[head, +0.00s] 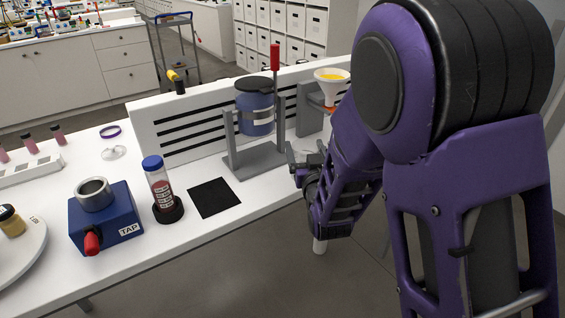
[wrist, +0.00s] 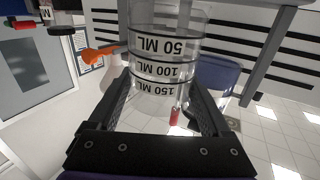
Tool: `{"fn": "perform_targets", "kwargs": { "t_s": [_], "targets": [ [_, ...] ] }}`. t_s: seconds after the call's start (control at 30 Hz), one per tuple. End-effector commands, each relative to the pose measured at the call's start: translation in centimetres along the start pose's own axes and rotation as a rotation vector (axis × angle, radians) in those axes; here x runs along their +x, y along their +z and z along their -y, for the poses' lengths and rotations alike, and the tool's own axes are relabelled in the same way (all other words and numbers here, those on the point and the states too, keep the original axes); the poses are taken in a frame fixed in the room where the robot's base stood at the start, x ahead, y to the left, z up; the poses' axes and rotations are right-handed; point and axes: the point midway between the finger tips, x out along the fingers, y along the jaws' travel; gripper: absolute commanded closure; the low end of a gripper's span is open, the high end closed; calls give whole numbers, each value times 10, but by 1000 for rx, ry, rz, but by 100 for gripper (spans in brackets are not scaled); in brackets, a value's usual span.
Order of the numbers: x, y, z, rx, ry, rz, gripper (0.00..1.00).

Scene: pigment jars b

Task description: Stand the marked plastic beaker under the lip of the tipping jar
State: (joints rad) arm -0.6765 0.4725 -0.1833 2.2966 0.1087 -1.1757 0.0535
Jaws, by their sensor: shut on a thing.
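The clear beaker (wrist: 165,50) with black 50, 100 and 150 ML marks fills the middle of the wrist view, where its lettering shows upside down. My gripper (head: 299,170) is shut on it, one finger on each side. In the head view the beaker is mostly hidden by my gripper and arm. The tipping jar (head: 255,112) is blue with a dark lid, held by a band in a grey stand (head: 252,163) with a red-topped lever (head: 275,58). My gripper is right of and in front of this stand. Blue also shows behind the beaker in the wrist view.
A black square mat (head: 214,197) lies left of the stand. A blue-capped tube (head: 157,178) and a blue TAP box (head: 107,220) stand further left. A funnel (head: 331,80) with yellow contents stands behind my arm. A slatted panel (head: 205,118) runs along the back.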

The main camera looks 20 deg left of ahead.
Motion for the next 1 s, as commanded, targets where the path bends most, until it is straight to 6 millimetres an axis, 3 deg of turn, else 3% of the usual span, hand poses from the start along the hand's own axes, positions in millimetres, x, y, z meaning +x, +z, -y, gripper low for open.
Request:
{"fn": "perform_targets", "kwargs": {
  "t_s": [0.1,0.27,0.87,1.0],
  "targets": [
    [8,6,36,-12,-96,-8,71],
    [10,4,56,-22,-151,-11,71],
    [10,6,57,-20,-152,-12,71],
    [10,17,57,-21,-152,-8,71]
  ]
}}
